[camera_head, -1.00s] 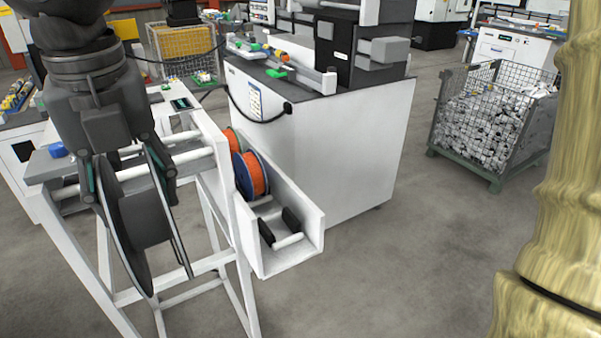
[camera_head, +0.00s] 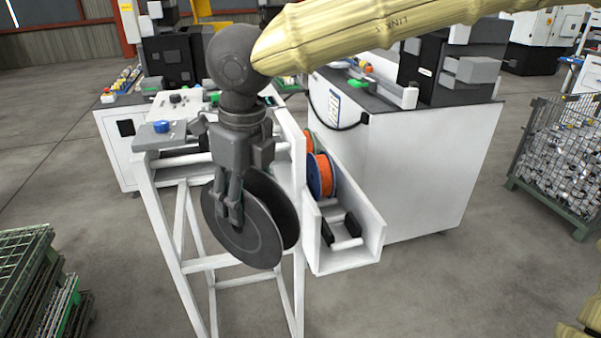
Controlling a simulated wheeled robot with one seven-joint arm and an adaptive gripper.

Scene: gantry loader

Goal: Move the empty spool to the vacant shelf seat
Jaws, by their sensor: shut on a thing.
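The empty spool (camera_head: 245,240) is dark grey with two round flanges and no orange winding. My gripper (camera_head: 229,212) is shut on it from above and holds it upright, slightly tilted, in front of the white stand. The white shelf trough (camera_head: 372,232) is to the right of the spool, fixed at the stand's side. Two orange-wound spools (camera_head: 320,176) sit at its back end. The vacant shelf seat (camera_head: 342,231), with dark blocks and a light roller, is at its near end. The spool is apart from the seat.
The white stand (camera_head: 178,262) has thin legs and rails close behind the spool. A white machine cabinet (camera_head: 430,170) stands right of the trough. A wire-mesh bin (camera_head: 562,160) is at far right, and stacked green crates (camera_head: 38,275) are at left. Floor in front is clear.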

